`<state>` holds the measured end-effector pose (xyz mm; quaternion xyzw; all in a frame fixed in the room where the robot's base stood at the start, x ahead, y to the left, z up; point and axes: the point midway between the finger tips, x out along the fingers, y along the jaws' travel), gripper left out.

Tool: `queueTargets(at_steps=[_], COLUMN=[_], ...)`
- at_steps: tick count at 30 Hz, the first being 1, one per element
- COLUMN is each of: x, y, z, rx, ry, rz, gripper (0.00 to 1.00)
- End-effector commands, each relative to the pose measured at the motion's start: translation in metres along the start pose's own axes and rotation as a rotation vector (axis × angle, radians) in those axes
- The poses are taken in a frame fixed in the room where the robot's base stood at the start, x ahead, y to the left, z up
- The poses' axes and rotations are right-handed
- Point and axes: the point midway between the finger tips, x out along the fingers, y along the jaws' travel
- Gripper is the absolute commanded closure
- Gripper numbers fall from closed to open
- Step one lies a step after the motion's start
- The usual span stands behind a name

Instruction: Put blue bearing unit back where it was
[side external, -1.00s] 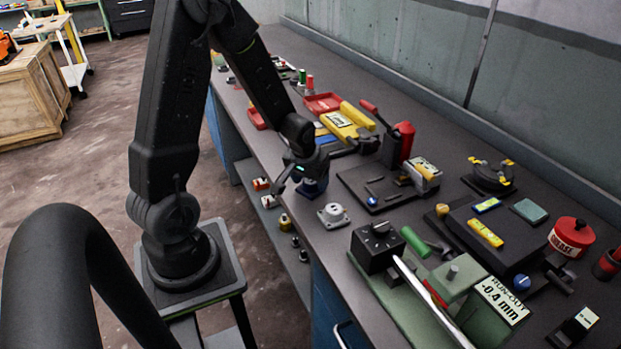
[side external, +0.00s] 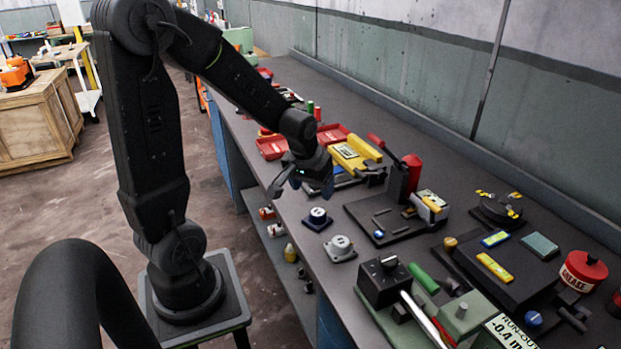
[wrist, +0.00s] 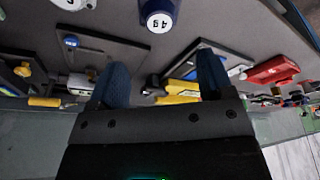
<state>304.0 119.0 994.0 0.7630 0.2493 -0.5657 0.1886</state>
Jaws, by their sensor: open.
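The blue bearing unit (side external: 317,219) has a blue square base and a pale round top with a dark mark. It stands upright on the bench near the front edge, beside a white bearing unit (side external: 341,248). In the wrist view the blue unit (wrist: 158,15) is at the top edge, partly cut off, with its marked pale face visible. My gripper (side external: 302,182) is open and empty, above and a little behind the blue unit, apart from it. In the wrist view its two blue-grey fingers (wrist: 162,78) are spread with nothing held between them.
A dark plate with a red cylinder (side external: 412,172) stands right of the gripper. A black box (side external: 384,282) with a knob is nearer the camera. Red trays (side external: 272,147) and a yellow tool (side external: 347,157) lie behind. Bare bench surrounds the two bearing units.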

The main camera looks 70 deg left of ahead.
Motion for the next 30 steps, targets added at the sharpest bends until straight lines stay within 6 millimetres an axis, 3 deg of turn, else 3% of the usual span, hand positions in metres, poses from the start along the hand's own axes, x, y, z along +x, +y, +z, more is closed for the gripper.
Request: queueTargets(at_steps=[7,11,14,18,21,25,30], x=[-0.025,-0.045,-0.074,-0.121,-0.146,-0.167,-0.175], y=[0.001,0.014,0.035,0.062,0.071,0.075,0.076], z=[0.0,0.007,0.025,0.065,0.094,0.122,0.136], rx=[0.003,0.056,0.155,0.33,0.441,0.542,0.593], ry=[0.003,0.023,0.059,0.115,0.149,0.178,0.19], rz=[0.001,0.019,0.055,0.124,0.171,0.217,0.239], gripper=[0.26,0.26,0.26,0.26,0.26,0.26,0.26])
